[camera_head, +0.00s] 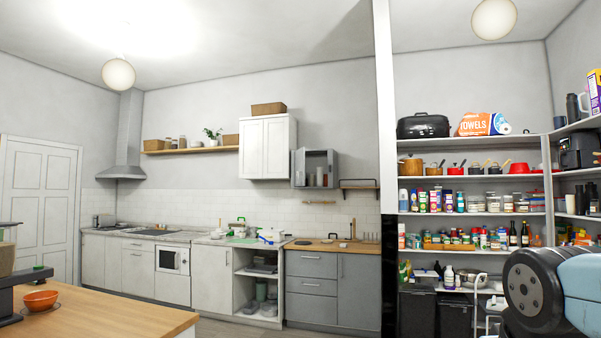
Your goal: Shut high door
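A small grey wall cabinet (316,156) hangs high on the back wall, right of the white wall cabinet (267,148). It stands open, and a few small items show inside it. A narrow grey panel at its left side looks like its door (299,168), swung out; its exact angle is hard to tell at this distance. The white wall cabinet's doors look shut. My gripper is not in view. Only dark and blue parts of my arm show at the lower right, far in front of the cabinets.
A kitchen counter (318,245) runs along the back wall below the cabinets. A wooden table (110,318) with an orange bowl (41,299) fills the lower left. Filled pantry shelves (475,215) stand at the right. Some floor shows between table and counter.

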